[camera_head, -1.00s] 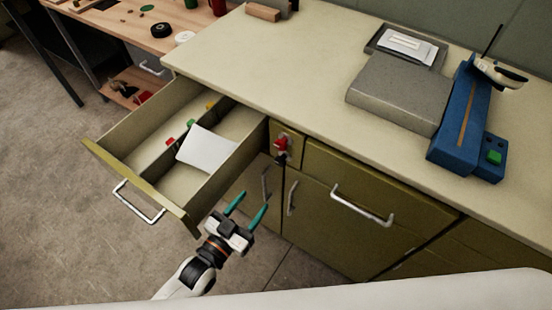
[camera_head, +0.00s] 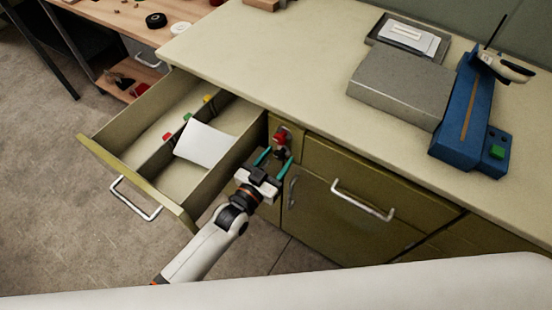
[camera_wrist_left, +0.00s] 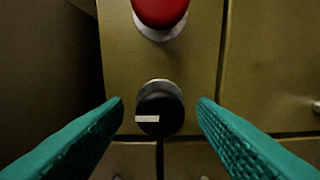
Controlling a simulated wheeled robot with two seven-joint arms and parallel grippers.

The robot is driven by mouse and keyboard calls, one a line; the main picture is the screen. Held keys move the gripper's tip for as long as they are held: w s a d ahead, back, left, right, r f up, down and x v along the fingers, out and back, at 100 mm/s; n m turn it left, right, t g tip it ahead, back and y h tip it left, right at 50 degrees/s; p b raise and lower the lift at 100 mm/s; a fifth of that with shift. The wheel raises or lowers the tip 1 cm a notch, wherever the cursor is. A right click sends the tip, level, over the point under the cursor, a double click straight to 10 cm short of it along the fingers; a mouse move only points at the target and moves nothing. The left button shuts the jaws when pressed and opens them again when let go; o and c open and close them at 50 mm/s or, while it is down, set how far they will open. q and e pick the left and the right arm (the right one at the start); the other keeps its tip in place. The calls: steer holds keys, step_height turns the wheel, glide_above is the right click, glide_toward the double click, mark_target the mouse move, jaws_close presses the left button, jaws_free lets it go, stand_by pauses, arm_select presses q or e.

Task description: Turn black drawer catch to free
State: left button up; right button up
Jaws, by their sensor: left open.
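The black drawer catch (camera_wrist_left: 160,107) is a round black knob with a white mark, which lies level and towards its left side in the left wrist view. It sits on the cabinet front just below a red knob (camera_wrist_left: 160,10). In the head view the catch (camera_head: 279,152) is small and partly hidden near the fingertips. My left gripper (camera_head: 275,158) is open, its two green fingers on either side of the catch. In the left wrist view the fingers (camera_wrist_left: 158,118) stand apart from the knob, with gaps on both sides. My right gripper is not in view.
An open drawer (camera_head: 138,176) with a white sheet (camera_head: 206,144) inside stands out left of the catch. A closed drawer with a metal handle (camera_head: 362,201) is to the right. The worktop (camera_head: 290,70) above bears a grey block (camera_head: 402,86) and a blue tool (camera_head: 468,120).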

arm_select(q)
steer(key=c, duration=1)
steer(key=shift+o, duration=0.2)
steer(key=shift+n, duration=0.4)
steer(key=n, duration=0.2)
steer(key=shift+n, duration=0.4)
steer(key=n, duration=0.4)
steer(key=shift+f+n, duration=0.1)
steer(key=shift+n, duration=0.2)
steer(key=n+b, duration=0.1)
steer(key=n, duration=0.3)
steer(key=n+b, duration=0.2)
steer(key=n, duration=0.3)
steer(key=shift+n, duration=0.3)
